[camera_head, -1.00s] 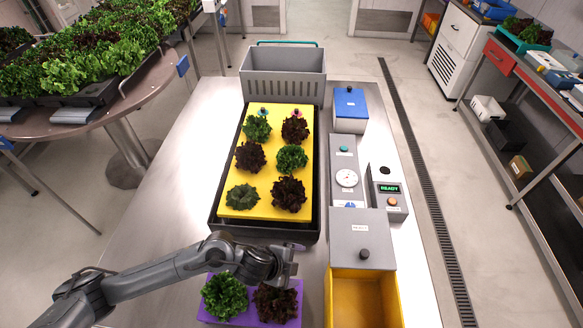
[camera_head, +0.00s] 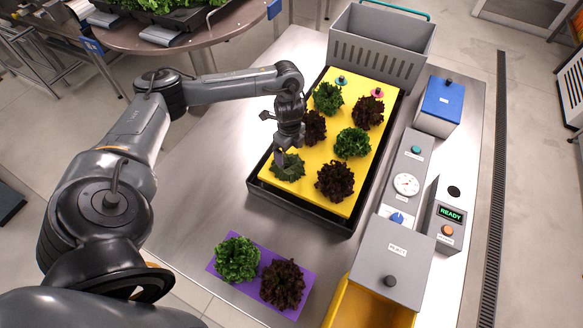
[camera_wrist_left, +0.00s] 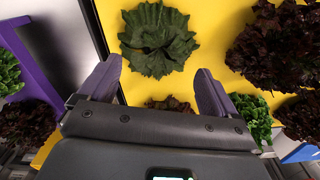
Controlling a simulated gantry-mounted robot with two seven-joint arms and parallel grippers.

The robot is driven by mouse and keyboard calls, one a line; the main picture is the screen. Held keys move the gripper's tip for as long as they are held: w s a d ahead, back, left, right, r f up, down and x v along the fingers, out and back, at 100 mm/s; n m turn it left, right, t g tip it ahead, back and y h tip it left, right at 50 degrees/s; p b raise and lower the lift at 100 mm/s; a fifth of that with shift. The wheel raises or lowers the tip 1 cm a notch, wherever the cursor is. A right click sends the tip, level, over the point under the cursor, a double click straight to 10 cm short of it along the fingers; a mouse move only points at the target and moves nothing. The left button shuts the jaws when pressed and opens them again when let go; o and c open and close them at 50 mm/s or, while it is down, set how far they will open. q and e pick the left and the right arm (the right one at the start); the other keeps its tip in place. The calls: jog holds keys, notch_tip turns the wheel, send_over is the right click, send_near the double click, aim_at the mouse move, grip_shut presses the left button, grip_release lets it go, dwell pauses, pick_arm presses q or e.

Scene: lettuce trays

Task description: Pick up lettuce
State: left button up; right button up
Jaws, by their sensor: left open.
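My left gripper (camera_head: 281,158) hangs over the near left part of the yellow board (camera_head: 310,181), close to a dull green lettuce (camera_head: 288,170). In the left wrist view the purple fingers (camera_wrist_left: 157,72) are apart and empty; this lettuce (camera_wrist_left: 157,40) lies just beyond the fingertips, roughly centred between them. The board also holds a dark red lettuce (camera_head: 334,181), green lettuces (camera_head: 352,143) (camera_head: 327,98), and dark red ones (camera_head: 368,112) (camera_head: 314,128), the last partly hidden by my gripper. My right gripper is not in view.
The board sits in a black tray (camera_head: 300,207). A purple mat (camera_head: 305,300) in front carries a green lettuce (camera_head: 237,258) and a dark red lettuce (camera_head: 283,284). A grey crate (camera_head: 378,45) stands behind; grey boxes and a yellow bin (camera_head: 365,305) stand right. Bare table lies left.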

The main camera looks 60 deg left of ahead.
aim_at(291, 156)
pick_arm(q)
jog(key=shift+f, duration=0.7)
jog(key=shift+d+f+p, duration=0.15)
jog(key=shift+f+p, duration=0.2)
jog(key=shift+f, duration=0.6)
jog(key=shift+d+f+p, duration=0.1)
jog(key=shift+f+p, duration=0.2)
jog(key=shift+f, duration=0.6)
jog(key=shift+w+f, duration=0.1)
jog(key=shift+f, duration=0.65)
jog(key=c, duration=1.1)
jog(key=shift+r, duration=0.15)
